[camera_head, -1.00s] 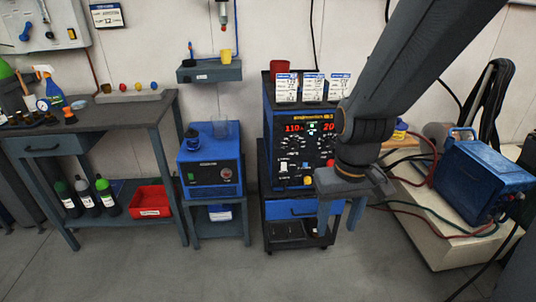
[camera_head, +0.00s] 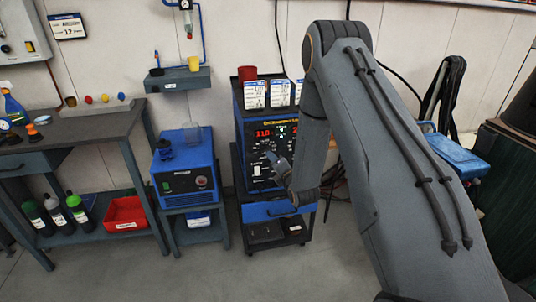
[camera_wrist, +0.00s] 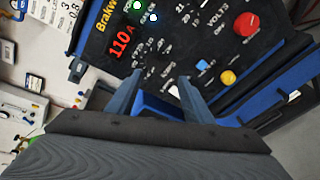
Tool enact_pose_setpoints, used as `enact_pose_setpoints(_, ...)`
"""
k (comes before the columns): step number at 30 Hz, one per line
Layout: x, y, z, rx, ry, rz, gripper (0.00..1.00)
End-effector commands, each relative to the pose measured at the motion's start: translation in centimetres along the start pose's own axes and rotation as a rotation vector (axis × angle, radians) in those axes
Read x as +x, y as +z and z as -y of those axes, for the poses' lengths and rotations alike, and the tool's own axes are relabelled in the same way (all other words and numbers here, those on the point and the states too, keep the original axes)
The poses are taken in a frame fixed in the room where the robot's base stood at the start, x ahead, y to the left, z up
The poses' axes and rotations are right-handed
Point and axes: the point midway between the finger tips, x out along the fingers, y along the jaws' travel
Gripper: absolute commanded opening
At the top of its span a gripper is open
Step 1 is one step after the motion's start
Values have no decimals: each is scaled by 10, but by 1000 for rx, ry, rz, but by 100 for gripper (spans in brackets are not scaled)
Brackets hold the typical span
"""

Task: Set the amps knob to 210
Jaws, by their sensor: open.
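The welding machine (camera_head: 240,152) is a blue cabinet with a black front panel, on a cart against the wall. In the wrist view its red display (camera_wrist: 121,41) reads 110 A. A dial scale with small numbers (camera_wrist: 150,47) lies below the display, just ahead of my fingertips. The dark amps knob cannot be made out clearly against the panel. My gripper (camera_wrist: 160,76) is open and empty, its fingers on either side of the area below that scale. In the head view my gripper (camera_head: 280,166) is in front of the panel's lower part; contact cannot be told.
A small blue unit (camera_head: 183,172) stands left of the welder. A red cup (camera_head: 247,74) and white cards (camera_head: 254,95) are on top.

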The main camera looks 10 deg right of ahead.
Motion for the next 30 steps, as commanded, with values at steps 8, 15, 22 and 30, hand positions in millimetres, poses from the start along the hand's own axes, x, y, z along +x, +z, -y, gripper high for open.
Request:
enact_pose_setpoints(8,0,-6,10,-285,177,94,47)
enact_pose_setpoints(15,16,-5,5,-319,199,111,47)
enact_pose_setpoints(22,50,-2,-2,-317,198,110,47)
enact_pose_setpoints(30,74,-1,-6,-316,195,109,47)
